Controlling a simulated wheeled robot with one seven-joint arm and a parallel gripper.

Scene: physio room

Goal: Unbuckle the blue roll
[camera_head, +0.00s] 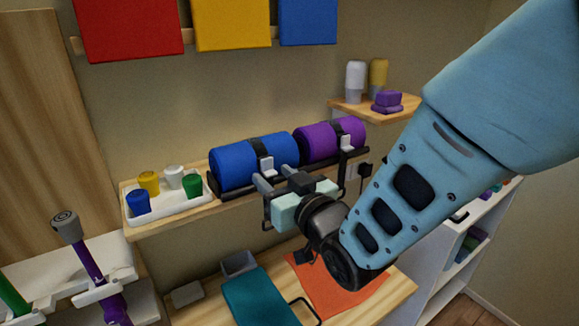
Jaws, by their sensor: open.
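The blue roll (232,163) lies on its side on the wall shelf, in a dark rail holder. A black strap (256,149) runs over it, with a pale buckle (267,165) on its front face. My gripper (262,205) is open, its fingers pointing left, just in front of and below the blue roll's right end. The fingers look empty. I cannot tell whether a finger touches the roll or the buckle. My gripper's body hides part of the rail.
A purple roll (316,142) with its own strap and buckle sits close on the right. A white tray (150,216) with several coloured cups stands on the left. Below are a teal item (258,298) and an orange cloth (340,290) on a wooden surface.

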